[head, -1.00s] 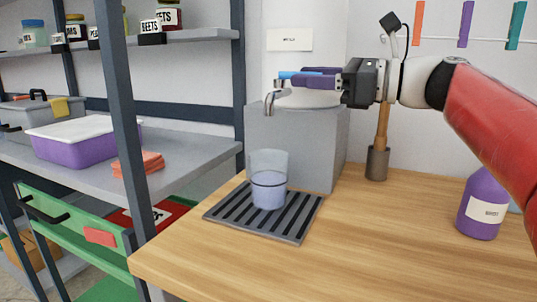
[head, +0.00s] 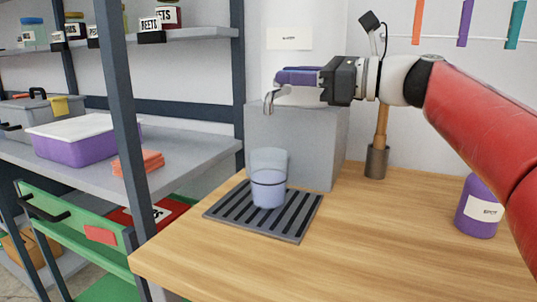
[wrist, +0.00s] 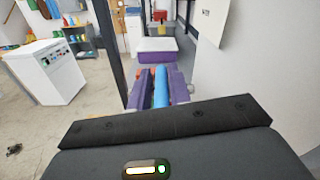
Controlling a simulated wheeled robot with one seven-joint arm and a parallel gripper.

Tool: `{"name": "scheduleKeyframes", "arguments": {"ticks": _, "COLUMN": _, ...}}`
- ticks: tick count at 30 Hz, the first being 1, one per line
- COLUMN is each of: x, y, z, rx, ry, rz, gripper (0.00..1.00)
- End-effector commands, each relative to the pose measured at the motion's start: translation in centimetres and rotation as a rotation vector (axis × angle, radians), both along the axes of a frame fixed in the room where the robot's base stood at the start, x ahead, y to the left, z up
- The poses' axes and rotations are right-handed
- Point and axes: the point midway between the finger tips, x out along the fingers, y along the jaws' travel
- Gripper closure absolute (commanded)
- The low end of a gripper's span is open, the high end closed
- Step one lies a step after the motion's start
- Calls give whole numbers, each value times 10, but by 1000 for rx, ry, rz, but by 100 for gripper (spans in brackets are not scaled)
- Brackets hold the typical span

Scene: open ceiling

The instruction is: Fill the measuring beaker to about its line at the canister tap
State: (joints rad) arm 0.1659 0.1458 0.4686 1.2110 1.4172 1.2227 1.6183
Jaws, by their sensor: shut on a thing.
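The clear measuring beaker (head: 269,190) stands upright on the slatted drip tray (head: 232,228). It holds bluish liquid in its lower part; I cannot make out its line. The grey canister (head: 318,150) stands behind it, and its metal tap spout (head: 268,103) hangs above the beaker. I see no stream between them. My gripper (head: 282,77), with purple fingers, is level at the tap above the spout. In the wrist view a blue handle (wrist: 161,86) lies between the fingers, which are shut on it. The fingers hide the handle in the head view.
A purple bottle (head: 479,208) stands at the right of the wooden counter (head: 370,240). A grey holder (head: 376,162) with a wooden-handled tool stands right of the canister. A shelf rack (head: 190,155) with a purple tub (head: 75,150) is at the left. The counter's front is clear.

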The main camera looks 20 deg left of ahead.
Motion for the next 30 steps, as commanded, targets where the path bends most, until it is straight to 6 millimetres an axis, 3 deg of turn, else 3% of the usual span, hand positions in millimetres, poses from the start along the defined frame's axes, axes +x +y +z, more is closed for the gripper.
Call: {"name": "scheduleKeyframes", "arguments": {"ticks": 30, "x": 1, "y": -2, "z": 1, "rx": 5, "ry": 0, "rz": -107, "gripper": 100}}
